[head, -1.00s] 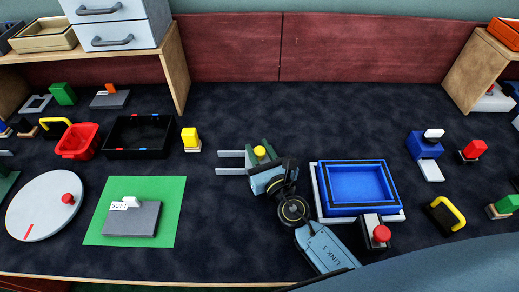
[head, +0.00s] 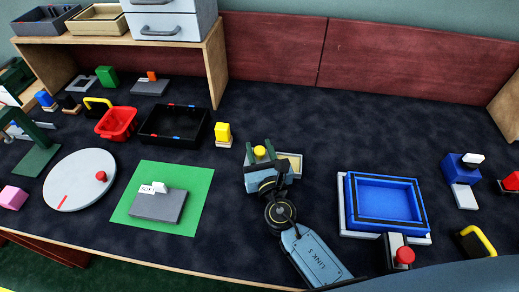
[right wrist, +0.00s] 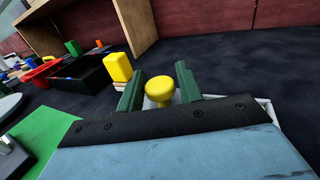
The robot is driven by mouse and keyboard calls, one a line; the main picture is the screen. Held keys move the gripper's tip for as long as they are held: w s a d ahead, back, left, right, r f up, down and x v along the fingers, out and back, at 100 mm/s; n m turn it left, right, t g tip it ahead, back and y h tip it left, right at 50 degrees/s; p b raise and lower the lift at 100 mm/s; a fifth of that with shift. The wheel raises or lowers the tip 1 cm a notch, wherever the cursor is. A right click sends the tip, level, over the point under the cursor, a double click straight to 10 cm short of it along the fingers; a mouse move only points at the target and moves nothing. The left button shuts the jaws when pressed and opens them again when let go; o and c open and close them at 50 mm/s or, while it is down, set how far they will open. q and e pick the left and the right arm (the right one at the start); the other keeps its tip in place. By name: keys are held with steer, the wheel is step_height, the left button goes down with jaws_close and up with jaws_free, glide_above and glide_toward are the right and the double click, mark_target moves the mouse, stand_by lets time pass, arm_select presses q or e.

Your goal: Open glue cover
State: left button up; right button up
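The glue box (head: 294,160) is a light tray with an open, pale interior showing at its right end, in the middle of the table in the head view. Its cover carries a yellow knob (head: 259,151), which also shows in the right wrist view (right wrist: 160,91). My right gripper (head: 259,156) reaches in from the front, its two green fingers (right wrist: 159,88) close against either side of the knob. The cover plate itself is mostly hidden by the gripper. My left gripper is not in view.
A yellow block (head: 222,133) stands just left of the box, beside a black tray (head: 148,138). A green mat (head: 127,207) with a grey block lies front left. A blue tray (head: 350,205) stands to the right. Dark table behind the box is clear.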

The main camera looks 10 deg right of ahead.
steer(key=shift+o, duration=1.1)
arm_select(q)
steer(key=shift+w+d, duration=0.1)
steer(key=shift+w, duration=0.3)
arm_select(e)
steer(key=shift+o, duration=0.2)
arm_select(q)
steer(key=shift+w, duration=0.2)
arm_select(e)
steer(key=shift+s, duration=0.15)
steer(key=s, duration=1.2)
steer(key=shift+d, duration=0.15)
steer(key=shift+s, duration=0.55)
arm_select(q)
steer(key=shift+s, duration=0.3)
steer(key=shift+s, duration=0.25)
